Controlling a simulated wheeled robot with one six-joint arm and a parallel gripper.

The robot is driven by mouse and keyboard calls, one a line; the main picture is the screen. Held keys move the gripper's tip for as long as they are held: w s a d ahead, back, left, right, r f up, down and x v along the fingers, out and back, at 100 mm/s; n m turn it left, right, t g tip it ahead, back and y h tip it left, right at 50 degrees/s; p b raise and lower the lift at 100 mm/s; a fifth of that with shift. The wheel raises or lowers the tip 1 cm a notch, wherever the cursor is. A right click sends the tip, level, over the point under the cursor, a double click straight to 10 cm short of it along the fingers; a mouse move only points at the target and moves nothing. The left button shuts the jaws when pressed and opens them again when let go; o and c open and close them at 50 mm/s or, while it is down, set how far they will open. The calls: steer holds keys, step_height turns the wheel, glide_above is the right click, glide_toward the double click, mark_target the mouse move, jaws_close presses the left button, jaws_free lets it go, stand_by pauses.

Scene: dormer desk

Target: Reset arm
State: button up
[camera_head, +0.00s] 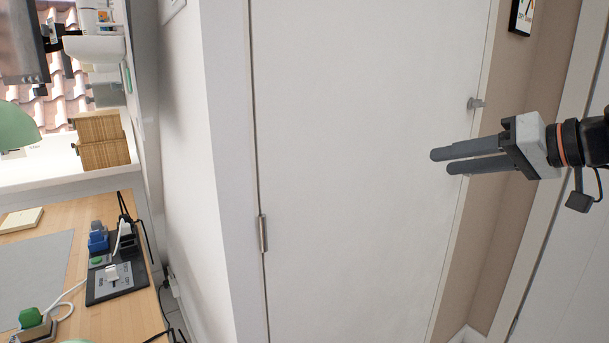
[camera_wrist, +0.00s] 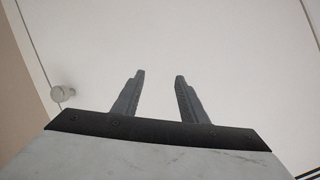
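My gripper (camera_head: 440,162) reaches in from the right in the head view, held in the air in front of a white door (camera_head: 350,170). Its two grey fingers point left and are apart with nothing between them. In the wrist view the fingers of my gripper (camera_wrist: 159,76) are spread, with only the plain white door (camera_wrist: 230,50) behind them. No object is held.
A wooden desk (camera_head: 110,318) at lower left bears a black panel (camera_head: 118,280) with plugs and a grey mat (camera_head: 35,275). A wooden box (camera_head: 103,140) stands on the white sill behind.

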steer(key=s+f+g+h, duration=0.2)
steer(key=s+f, duration=0.3)
steer(key=f, duration=0.5)
steer(key=s+d+f+g+h, duration=0.1)
steer(key=s+f, duration=0.4)
steer(key=f, duration=0.6)
steer(key=s+f+g+h, duration=0.2)
steer(key=s+f+h, duration=0.3)
steer(key=f, duration=0.6)
steer(key=shift+d+m+g+h, duration=0.2)
steer(key=shift+m+g+h, duration=0.1)
steer(key=shift+g, duration=0.1)
steer(key=shift+r, duration=0.1)
steer(key=shift+c, duration=1)
steer(key=shift+d, duration=0.1)
